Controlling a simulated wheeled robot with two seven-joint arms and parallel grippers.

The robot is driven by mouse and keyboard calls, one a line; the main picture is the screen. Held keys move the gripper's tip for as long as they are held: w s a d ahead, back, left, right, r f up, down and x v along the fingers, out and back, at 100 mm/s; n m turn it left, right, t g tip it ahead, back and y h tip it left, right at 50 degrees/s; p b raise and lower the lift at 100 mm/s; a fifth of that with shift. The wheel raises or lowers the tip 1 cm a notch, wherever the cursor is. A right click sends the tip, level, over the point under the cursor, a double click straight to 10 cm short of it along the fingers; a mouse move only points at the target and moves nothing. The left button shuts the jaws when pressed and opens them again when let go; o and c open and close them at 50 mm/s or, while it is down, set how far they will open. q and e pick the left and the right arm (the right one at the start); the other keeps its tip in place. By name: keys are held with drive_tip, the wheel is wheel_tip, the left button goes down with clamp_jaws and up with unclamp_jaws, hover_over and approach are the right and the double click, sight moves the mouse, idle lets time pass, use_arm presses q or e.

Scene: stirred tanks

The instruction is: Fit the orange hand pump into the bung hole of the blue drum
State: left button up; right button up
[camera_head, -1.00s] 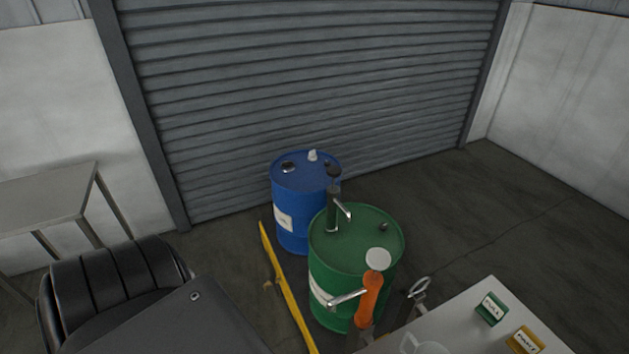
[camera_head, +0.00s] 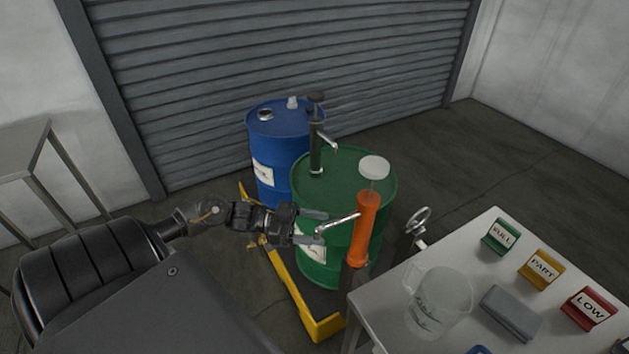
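The orange hand pump (camera_head: 365,230) stands upright in front of the green drum, with a white round top and a silver spout pointing left. Its lower end is partly hidden near the table. The blue drum (camera_head: 264,150) stands behind, with a dark ringed fitting (camera_head: 265,114) and a white cap (camera_head: 292,102) on its lid. I cannot tell whether the ringed fitting is an open hole. My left gripper (camera_head: 316,227) is open, its fingers pointing right around the spout's end, left of the orange body. I cannot tell whether they touch the spout. My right gripper is not in view.
The green drum (camera_head: 340,190) carries a black pump (camera_head: 316,145) and stands between the orange pump and blue drum. A yellow edge (camera_head: 285,280) borders the drums. The right table (camera_head: 465,270) holds a clear jug (camera_head: 438,300), a grey case and FULL, PART and LOW blocks.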

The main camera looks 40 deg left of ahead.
sight(356, 237)
use_arm(q)
drive_tip(key=shift+m+g+h, duration=0.6)
drive_tip(key=shift+m+g, duration=0.1)
drive_tip(key=shift+g, duration=0.1)
drive_tip(key=w+d, duration=0.1)
drive_tip(key=d, duration=0.2)
drive_tip(key=d+r+p, duration=0.1)
drive_tip(key=d, duration=0.2)
drive_tip(key=w+d+r, duration=0.1)
drive_tip(key=d, duration=0.3)
drive_tip(key=shift+w+d+r, duration=0.1)
drive_tip(key=shift+w+r, duration=0.05)
drive_tip(key=shift+w, duration=0.2)
drive_tip(key=shift+w+d, duration=0.2)
drive_tip(key=shift+d, duration=0.3)
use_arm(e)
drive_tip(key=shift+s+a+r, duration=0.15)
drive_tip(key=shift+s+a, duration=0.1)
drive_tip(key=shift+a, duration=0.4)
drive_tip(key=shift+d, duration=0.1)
